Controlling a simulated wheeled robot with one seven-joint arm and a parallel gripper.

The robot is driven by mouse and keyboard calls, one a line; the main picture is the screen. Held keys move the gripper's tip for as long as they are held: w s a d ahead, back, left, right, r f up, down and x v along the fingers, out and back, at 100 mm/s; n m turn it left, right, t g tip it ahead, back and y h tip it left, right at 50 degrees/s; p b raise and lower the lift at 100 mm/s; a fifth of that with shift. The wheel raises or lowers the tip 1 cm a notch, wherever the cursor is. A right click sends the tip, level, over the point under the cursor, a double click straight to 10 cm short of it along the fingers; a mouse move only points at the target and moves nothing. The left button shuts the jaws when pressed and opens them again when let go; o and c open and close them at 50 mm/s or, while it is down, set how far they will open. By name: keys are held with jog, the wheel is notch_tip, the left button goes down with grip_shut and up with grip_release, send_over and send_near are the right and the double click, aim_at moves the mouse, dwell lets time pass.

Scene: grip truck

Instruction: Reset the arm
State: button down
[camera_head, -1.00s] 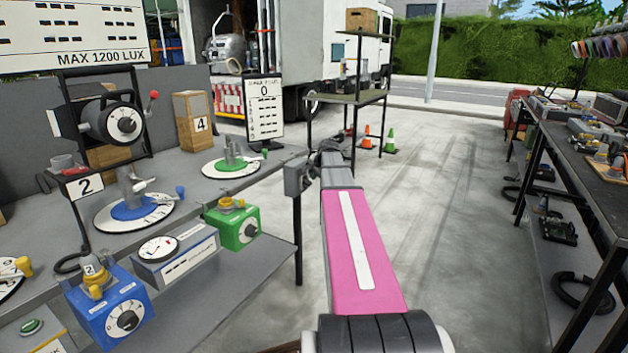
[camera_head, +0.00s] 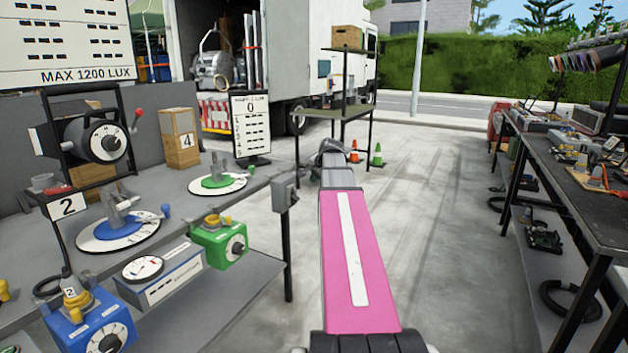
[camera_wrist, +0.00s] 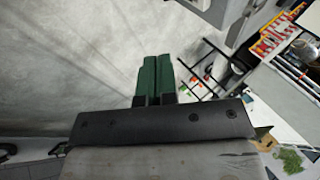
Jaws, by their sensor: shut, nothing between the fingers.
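My arm, with its pink link (camera_head: 352,262), reaches forward from the bottom of the head view over the open concrete floor. Its far end is grey and my gripper's fingers cannot be made out there. In the wrist view, my gripper (camera_wrist: 156,62) shows two green fingers side by side, shut with nothing between them. Beyond the fingers lies bare grey floor, and no object touches them.
A grey bench (camera_head: 165,195) with dials and boxes stands at left, close to my arm. A dark workbench (camera_head: 600,182) with tools runs along the right. A shelf stand (camera_head: 340,112), cones (camera_head: 376,155) and a white truck (camera_head: 318,35) stand ahead. The floor between is clear.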

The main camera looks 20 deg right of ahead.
jog(key=shift+f, duration=0.1)
jog(key=s+a+f+n+g, duration=0.25)
jog(key=s+a+f, duration=0.25)
jog(key=a+f, duration=0.35)
jog(key=s+a+f+n+g, duration=0.2)
jog(key=s+a+f+n, duration=0.15)
jog(key=a+f, duration=0.55)
jog(key=s+a+f+n+g, duration=0.1)
jog(key=s+a+f+n, duration=0.2)
jog(key=s+f, duration=0.3)
jog(key=s+a+f+n+g+h, duration=0.1)
jog(key=s+a+f+n+g, duration=0.1)
jog(key=s+a+f, duration=0.4)
jog(key=s+f+n, duration=0.1)
jog(key=s, duration=0.2)
jog(key=shift+a, duration=0.3)
jog(key=shift+s, duration=0.1)
